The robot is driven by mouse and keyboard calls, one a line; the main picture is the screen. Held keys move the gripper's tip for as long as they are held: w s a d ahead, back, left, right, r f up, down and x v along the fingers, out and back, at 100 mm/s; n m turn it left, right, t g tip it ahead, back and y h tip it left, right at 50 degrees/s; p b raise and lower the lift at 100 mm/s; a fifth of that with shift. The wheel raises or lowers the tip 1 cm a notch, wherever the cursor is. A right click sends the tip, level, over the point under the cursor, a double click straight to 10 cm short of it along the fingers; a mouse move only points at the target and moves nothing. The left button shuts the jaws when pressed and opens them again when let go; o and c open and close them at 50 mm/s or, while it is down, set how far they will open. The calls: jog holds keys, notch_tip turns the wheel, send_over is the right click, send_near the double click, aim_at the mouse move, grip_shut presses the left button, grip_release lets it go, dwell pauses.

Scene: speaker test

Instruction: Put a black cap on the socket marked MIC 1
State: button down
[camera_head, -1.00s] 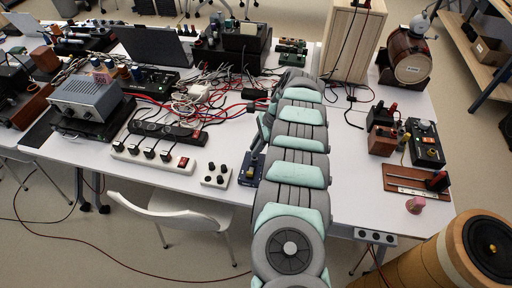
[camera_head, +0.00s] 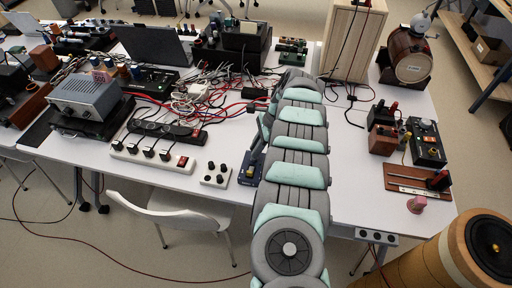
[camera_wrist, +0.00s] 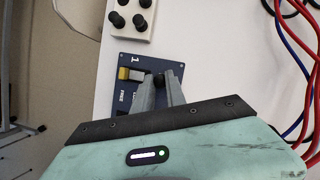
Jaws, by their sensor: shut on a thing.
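A dark blue panel (camera_wrist: 126,68) lies on the white table, with a white "1" and other lettering too small to read surely. It also shows beside my arm in the head view (camera_head: 246,178). A yellow and black part (camera_wrist: 130,74) sits on it. My gripper (camera_wrist: 159,82) is over the panel, its grey fingers shut on a small black cap (camera_wrist: 158,79) to the right of the yellow part. The socket under the cap is hidden, and I cannot tell whether the cap touches it. A white block (camera_wrist: 143,34) bears several black caps; it also shows in the head view (camera_head: 216,183).
Red and blue cables (camera_wrist: 293,60) run at the right of the wrist view. A white power strip (camera_head: 150,158) and tangled cables (camera_head: 215,85) lie left of my arm. A white chair (camera_head: 175,208) stands at the table's front. Bare table (camera_wrist: 222,45) lies right of the panel.

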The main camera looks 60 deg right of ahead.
jog(key=shift+f+b, duration=0.35)
jog(key=shift+f, duration=0.15)
jog(key=c, duration=1.3)
grip_release()
jog(key=shift+r, duration=0.1)
jog(key=shift+r+p, duration=2.05)
jog(key=shift+r, duration=1.65)
